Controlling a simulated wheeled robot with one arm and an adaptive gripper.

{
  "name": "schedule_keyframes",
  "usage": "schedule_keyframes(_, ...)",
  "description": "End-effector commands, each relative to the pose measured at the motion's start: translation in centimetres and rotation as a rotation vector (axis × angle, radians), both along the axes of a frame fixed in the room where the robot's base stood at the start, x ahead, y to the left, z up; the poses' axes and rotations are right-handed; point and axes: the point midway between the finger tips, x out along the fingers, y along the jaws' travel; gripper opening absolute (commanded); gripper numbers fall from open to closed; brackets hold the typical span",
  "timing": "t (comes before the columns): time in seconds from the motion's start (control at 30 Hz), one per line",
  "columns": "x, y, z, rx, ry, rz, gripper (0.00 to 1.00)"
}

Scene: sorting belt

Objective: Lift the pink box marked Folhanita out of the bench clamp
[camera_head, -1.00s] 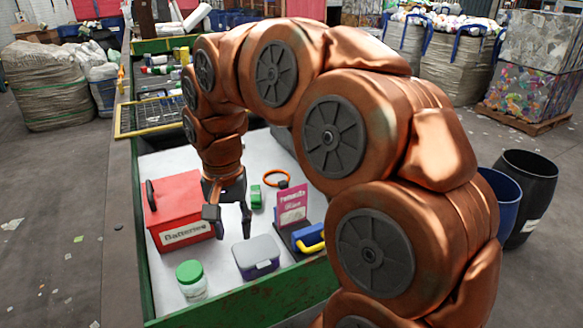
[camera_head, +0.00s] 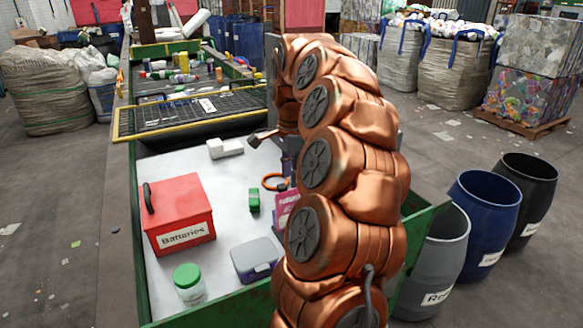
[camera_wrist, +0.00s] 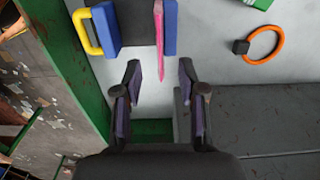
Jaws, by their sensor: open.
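The pink box (camera_head: 284,208) stands upright on the white bench top, mostly hidden behind my arm in the head view. In the wrist view the pink box (camera_wrist: 159,40) shows edge-on as a thin strip, between the blue jaws of the bench clamp (camera_wrist: 106,28). The clamp's yellow handle sticks out to the left. My gripper (camera_wrist: 160,68) is open and empty. In the picture, the box's near end falls between its fingertips; I cannot tell the depth gap. In the head view only a dark fingertip shows, left of my arm.
A red Batteries box (camera_head: 180,210), a green-lidded jar (camera_head: 190,284), a grey-lidded container (camera_head: 255,258), a green block (camera_head: 254,200) and an orange ring (camera_wrist: 264,47) lie around. The bench has a green rim (camera_wrist: 88,75). A wire rack (camera_head: 195,112) stands behind.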

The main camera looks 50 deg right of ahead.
Motion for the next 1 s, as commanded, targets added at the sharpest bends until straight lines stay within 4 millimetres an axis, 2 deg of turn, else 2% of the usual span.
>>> schedule_keyframes(0.5, -0.1, 0.1, -5.5, 0.002, 0.003, 0.003, 0.41)
schedule_keyframes(0.93, 0.0, 0.1, -6.2, 0.0, 0.001, 0.004, 0.41)
schedule_keyframes(1.0, 0.0, 0.1, -6.2, 0.0, 0.001, 0.004, 0.33)
